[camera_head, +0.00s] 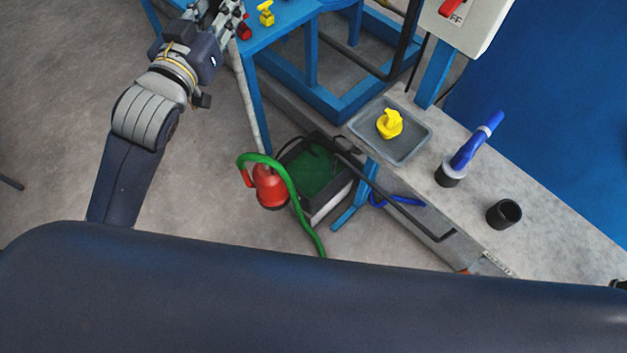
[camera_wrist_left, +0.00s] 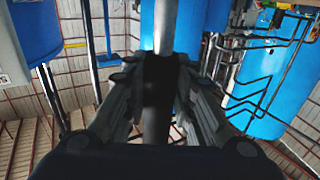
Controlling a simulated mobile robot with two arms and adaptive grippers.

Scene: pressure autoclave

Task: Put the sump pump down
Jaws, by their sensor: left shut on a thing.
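The sump pump (camera_head: 270,188) is a red body with a green hose (camera_head: 293,192) and a long grey pole. It hangs upright, slightly tilted, at the left side of the dark-rimmed box (camera_head: 325,212) with a green inside. I cannot tell whether its base touches the floor. My left gripper (camera_head: 228,20) is at the pole's upper end, at the top of the head view. In the left wrist view its fingers (camera_wrist_left: 160,72) are shut around the pole (camera_wrist_left: 164,25), at a black section. My right gripper is out of view.
A blue bench (camera_head: 283,28) with a yellow part (camera_head: 266,13) stands by my left gripper. At right, a grey counter (camera_head: 475,208) bears a tray (camera_head: 414,150) with a yellow piece (camera_head: 389,123), a blue-handled tool (camera_head: 475,145) and a black cup (camera_head: 504,213).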

